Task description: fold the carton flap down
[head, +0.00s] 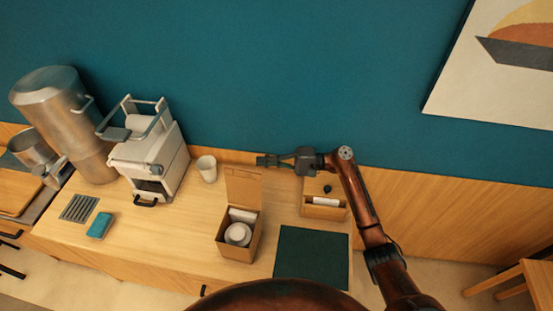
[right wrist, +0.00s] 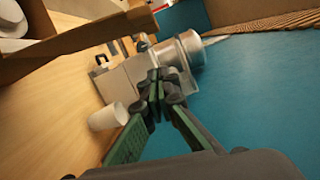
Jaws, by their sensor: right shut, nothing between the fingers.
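The carton (head: 238,232) stands on the wooden counter, with its flap (head: 243,184) standing upright at its back edge. White items sit inside the carton. Part of the carton also shows at the top left of the right wrist view (right wrist: 90,42). My right gripper (head: 262,161) is shut and empty, just behind and above the flap's top edge. In the right wrist view its green fingertips (right wrist: 156,90) meet, with nothing held between them. I cannot tell from these views whether it touches the flap. My left gripper is not in view.
A white cup (head: 207,168) stands left of the carton, near a white machine (head: 150,160) and a steel urn (head: 65,115). A second wooden box (head: 323,210) is to the right, behind a dark green mat (head: 312,258). The blue wall is close behind.

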